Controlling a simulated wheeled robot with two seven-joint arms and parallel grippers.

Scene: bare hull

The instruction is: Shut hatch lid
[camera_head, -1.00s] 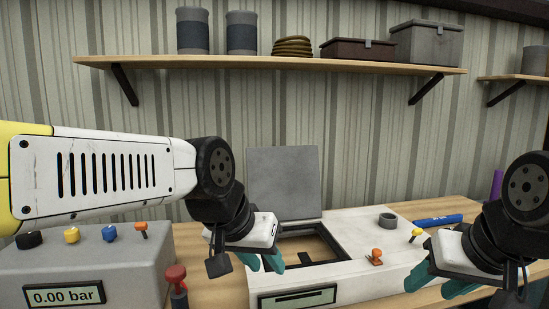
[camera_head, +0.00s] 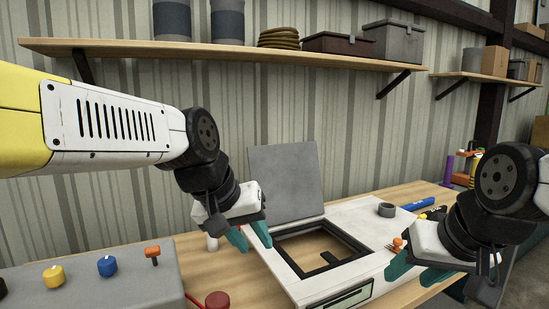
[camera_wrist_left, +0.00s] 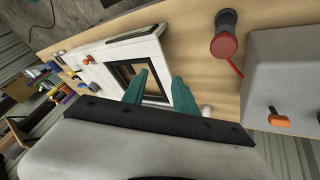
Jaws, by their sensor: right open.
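The grey hatch lid (camera_head: 286,182) stands upright, open, at the back edge of a white box with a square opening framed in dark trim (camera_head: 322,252). The white box (camera_head: 290,278) also shows in the left wrist view (camera_wrist_left: 183,98). My left gripper (camera_head: 250,238) is at the box's left side, left of the lid and apart from it. Its teal fingers (camera_wrist_left: 150,88) are spread with nothing between them. My right gripper (camera_head: 412,275) is open and empty at the box's right side, away from the lid.
A grey console with knobs (camera_head: 95,280) stands at the left, with a red knob (camera_head: 217,300) beside it. A shelf (camera_head: 220,53) hangs above.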

